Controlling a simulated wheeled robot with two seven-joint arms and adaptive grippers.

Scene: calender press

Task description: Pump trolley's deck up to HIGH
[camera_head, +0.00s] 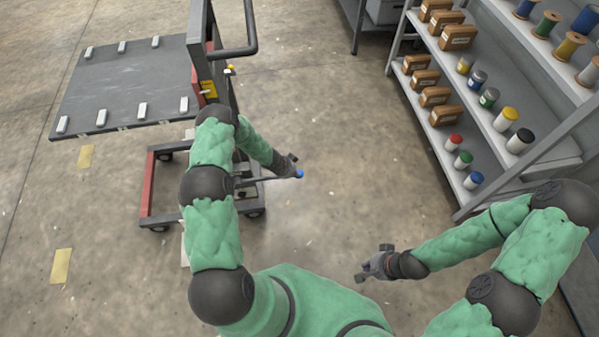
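The trolley's deck (130,84) is a flat dark platform at the upper left, raised above its red and dark wheeled base (149,190). A black push handle (250,30) and a dark mast (200,60) stand at the deck's right side. A thin pump lever (262,179) sticks out to the right from the base and ends in a blue tip (299,174). My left gripper (293,165) is at the lever's blue end; I cannot tell whether its fingers grip it. My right gripper (372,262) is away from the trolley, over bare floor, its fingers apart and empty.
A grey shelf rack (440,150) with brown boxes, spools and small jars fills the right side. Yellow floor marks (61,266) lie at the left. The concrete floor (330,120) between trolley and rack is clear.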

